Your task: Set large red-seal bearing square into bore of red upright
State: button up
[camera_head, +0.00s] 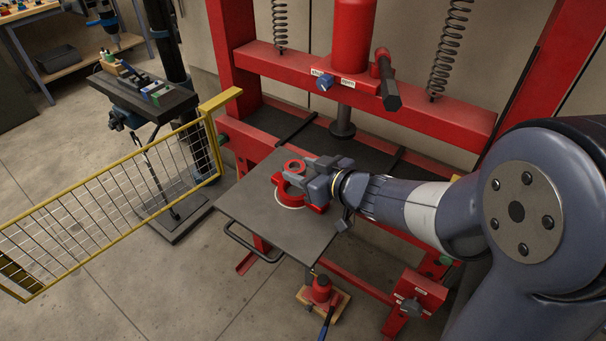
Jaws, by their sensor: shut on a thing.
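A bearing with a red seal (294,163) shows as a red ring at the tip of my gripper (309,168). My gripper reaches in from the right and is shut on the bearing. The red upright (283,189) stands on a grey plate, directly below the bearing, with a pale ring around its base. The bearing overlaps the top of the upright in this view. I cannot tell whether they touch or how well the bearing lines up with the bore. The bore is hidden behind the bearing and gripper.
The grey plate (247,207) is bare around the upright. A red press frame (420,99) with its ram (343,122) stands behind. A yellow mesh guard (110,190) is at left. A red jack (320,290) sits below the plate's front.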

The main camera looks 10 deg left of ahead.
jog(key=shift+f+b, duration=2.15)
jog(key=shift+b, duration=0.25)
jog(key=shift+d+f, duration=0.1)
jog(key=shift+f, duration=0.05)
jog(key=shift+s, duration=0.1)
jog(key=o, duration=1.1)
jog(key=p+v, duration=0.2)
jog(key=v, duration=0.7)
jog(key=shift+d+p, duration=0.1)
jog(key=shift+p, duration=0.25)
jog(key=shift+v, duration=0.85)
